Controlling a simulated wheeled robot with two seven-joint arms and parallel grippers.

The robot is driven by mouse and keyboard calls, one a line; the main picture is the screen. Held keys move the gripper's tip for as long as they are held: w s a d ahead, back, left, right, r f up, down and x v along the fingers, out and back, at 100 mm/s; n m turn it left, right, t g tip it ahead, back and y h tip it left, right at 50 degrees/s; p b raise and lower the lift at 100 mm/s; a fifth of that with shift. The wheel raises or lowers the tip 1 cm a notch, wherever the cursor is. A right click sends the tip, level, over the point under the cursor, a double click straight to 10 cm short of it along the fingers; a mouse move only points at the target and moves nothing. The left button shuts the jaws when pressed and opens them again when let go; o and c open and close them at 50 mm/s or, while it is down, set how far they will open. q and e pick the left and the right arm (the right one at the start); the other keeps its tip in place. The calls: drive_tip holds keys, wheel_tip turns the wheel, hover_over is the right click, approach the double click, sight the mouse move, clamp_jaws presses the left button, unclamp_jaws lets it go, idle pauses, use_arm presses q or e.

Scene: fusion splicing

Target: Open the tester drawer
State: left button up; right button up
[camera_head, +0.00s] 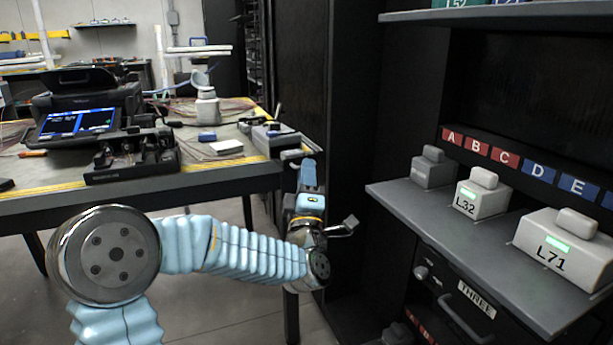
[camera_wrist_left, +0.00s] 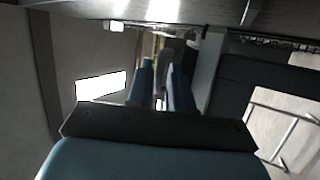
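A dark drawer labelled THREE (camera_head: 476,300) with a bar handle (camera_head: 465,320) is at lower right, under the grey shelf. A small grey device (camera_head: 275,139) sits at the table's right corner, with a part jutting towards me. I cannot tell which one holds the tester drawer. My left gripper (camera_head: 308,175) reaches up just in front of that corner, clear of the THREE drawer. In the left wrist view its two blue fingers (camera_wrist_left: 161,85) stand apart, with a gap between them. A blurred grey shape lies beyond their tips; contact cannot be told. My right gripper is out of view.
The grey shelf (camera_head: 395,190) holds grey boxes marked L32 (camera_head: 482,203) and L71 (camera_head: 560,258). A dark cabinet wall stands close right of my left gripper. The table (camera_head: 225,178) carries a device with a lit screen (camera_head: 75,123) and a black unit (camera_head: 130,165).

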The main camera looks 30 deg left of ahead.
use_arm(q)
drive_tip(key=b+v, duration=0.3)
drive_tip(key=v, duration=1)
drive_tip(key=shift+s+f, duration=0.25)
drive_tip(key=shift+s, duration=0.05)
drive_tip(key=shift+d, duration=0.1)
drive_tip(key=w+d+f+m+g+h+p, duration=0.2)
drive_tip(key=d+f+m+g+h, duration=0.15)
drive_tip(key=f, duration=0.45)
drive_tip(key=w+d+f+m+g+h+p, duration=0.2)
drive_tip(key=f+m+h, duration=0.2)
drive_tip(key=f, duration=0.4)
drive_tip(key=w+d+f+m+g+h+p, duration=0.2)
drive_tip(key=d+f+m+h, duration=0.15)
drive_tip(key=f, duration=0.45)
drive_tip(key=s+d+f+m+g+h+p, duration=0.2)
drive_tip(key=s+f+m+g, duration=0.2)
drive_tip(key=s+f, duration=0.5)
drive_tip(key=s+d+f+m+g+h+p, duration=0.2)
drive_tip(key=s+d+f+m+g, duration=0.1)
drive_tip(key=s+f+g, duration=0.5)
drive_tip(key=s+f+m, duration=0.1)
drive_tip(key=s+f, duration=0.1)
drive_tip(key=s, duration=0.1)
drive_tip(key=shift+s+d+g, duration=0.15)
drive_tip(key=shift+s+g, duration=0.2)
drive_tip(key=shift+s, duration=0.05)
